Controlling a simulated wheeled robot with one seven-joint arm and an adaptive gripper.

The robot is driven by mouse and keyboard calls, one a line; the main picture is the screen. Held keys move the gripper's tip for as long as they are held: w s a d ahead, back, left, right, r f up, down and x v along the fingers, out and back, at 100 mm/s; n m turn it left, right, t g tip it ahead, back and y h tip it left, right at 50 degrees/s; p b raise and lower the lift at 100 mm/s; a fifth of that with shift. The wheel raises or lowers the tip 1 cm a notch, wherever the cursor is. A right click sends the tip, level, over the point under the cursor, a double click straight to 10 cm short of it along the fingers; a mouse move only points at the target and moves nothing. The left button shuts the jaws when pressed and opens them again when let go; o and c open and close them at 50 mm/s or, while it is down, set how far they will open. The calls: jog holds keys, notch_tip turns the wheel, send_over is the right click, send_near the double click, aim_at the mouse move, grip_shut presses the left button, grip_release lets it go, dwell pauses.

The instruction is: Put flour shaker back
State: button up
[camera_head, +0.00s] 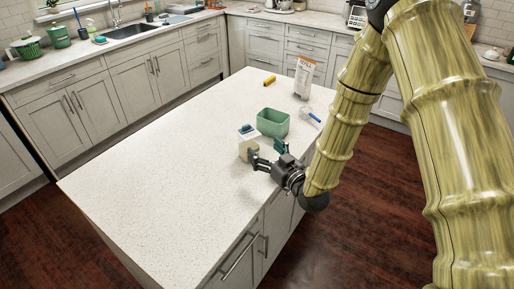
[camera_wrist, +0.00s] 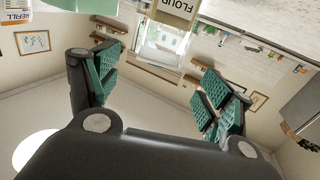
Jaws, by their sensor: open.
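The flour shaker (camera_head: 245,149) stands on the white island top, a beige container with a pale and dark blue top. In the wrist view its label reading FLOUR (camera_wrist: 176,8) shows at the top edge, cut off by the frame. My gripper (camera_head: 265,153) is open at the near right side of the shaker, its fingers spread. One finger overlaps the shaker's lower right side in the head view; I cannot tell whether they touch. In the wrist view my gripper (camera_wrist: 160,88) shows green finger pads far apart, with nothing between them.
A green bin (camera_head: 272,123) stands just behind the shaker. A white refill bag (camera_head: 304,77), a blue and white tool (camera_head: 312,116) and a yellow item (camera_head: 269,80) are farther back. The left and front of the island (camera_head: 160,185) are clear.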

jog(key=shift+b+v, duration=0.3)
jog(key=shift+v, duration=0.95)
